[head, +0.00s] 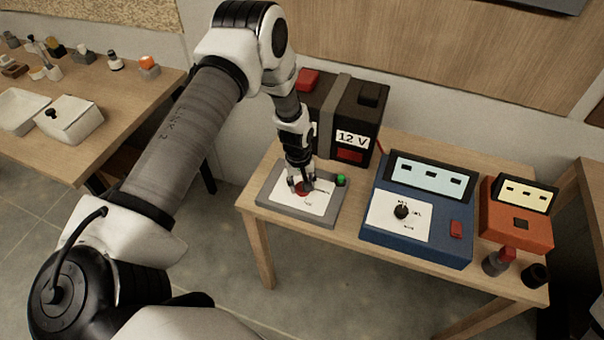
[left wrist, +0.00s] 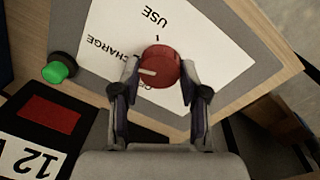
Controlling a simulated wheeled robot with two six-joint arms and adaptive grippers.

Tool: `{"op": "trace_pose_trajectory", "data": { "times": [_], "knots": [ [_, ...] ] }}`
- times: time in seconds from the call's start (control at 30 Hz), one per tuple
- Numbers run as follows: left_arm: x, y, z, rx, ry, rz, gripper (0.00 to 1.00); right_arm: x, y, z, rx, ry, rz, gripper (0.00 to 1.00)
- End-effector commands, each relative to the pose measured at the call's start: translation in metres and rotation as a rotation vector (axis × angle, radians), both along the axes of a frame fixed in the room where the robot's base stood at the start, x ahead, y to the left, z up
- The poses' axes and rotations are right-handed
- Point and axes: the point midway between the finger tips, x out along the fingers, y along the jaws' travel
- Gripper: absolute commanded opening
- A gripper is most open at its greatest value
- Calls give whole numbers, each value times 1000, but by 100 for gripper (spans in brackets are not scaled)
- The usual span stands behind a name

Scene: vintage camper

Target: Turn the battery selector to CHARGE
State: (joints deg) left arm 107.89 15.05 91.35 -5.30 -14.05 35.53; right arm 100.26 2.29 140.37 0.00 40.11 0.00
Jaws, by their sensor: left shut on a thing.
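The battery selector is a red round knob (left wrist: 160,66) on a white label plate (left wrist: 120,22) set in a grey panel (head: 266,204). The plate reads USE and CHARGE, and a third word is partly hidden by the gripper and knob. In the left wrist view the knob's white mark points left, toward the left finger, just below the end of the word CHARGE. My left gripper (head: 301,186) comes down over the panel and is shut on the knob, with one finger on each side (left wrist: 160,72). My right gripper is not in view.
A green button (left wrist: 60,68) sits on the panel's corner. A black 12 V battery (head: 355,115) stands behind. To the right are a blue meter box (head: 405,252), an orange box (head: 515,232) and small dark pieces. A side table (head: 100,120) stands left.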

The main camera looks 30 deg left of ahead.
Motion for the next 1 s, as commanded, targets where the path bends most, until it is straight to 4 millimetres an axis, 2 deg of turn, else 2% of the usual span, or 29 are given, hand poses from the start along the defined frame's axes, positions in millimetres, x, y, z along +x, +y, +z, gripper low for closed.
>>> {"op": "trace_pose_trajectory", "data": {
  "times": [0.07, 0.1, 0.17, 0.47, 0.57, 0.67, 0.9, 1.0],
  "knots": [
    [-2, 0, -3, 0, 6, 0, 9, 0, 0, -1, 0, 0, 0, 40],
    [-2, 0, -3, 0, 6, 0, 47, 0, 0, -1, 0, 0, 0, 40],
    [-2, 0, -3, 0, 6, -1, 68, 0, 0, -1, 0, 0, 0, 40],
    [-1, 0, 0, -1, 2, -1, 69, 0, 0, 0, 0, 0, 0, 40],
    [0, 0, 7, -1, 0, 0, 69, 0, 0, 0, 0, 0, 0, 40],
    [0, 1, 24, -1, -1, 0, 69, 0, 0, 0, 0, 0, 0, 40],
    [-3, 4, 85, -1, -1, -1, 69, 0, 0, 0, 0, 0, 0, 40],
    [-4, 5, 104, -1, 0, 0, 69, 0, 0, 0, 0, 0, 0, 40]
  ]
}}
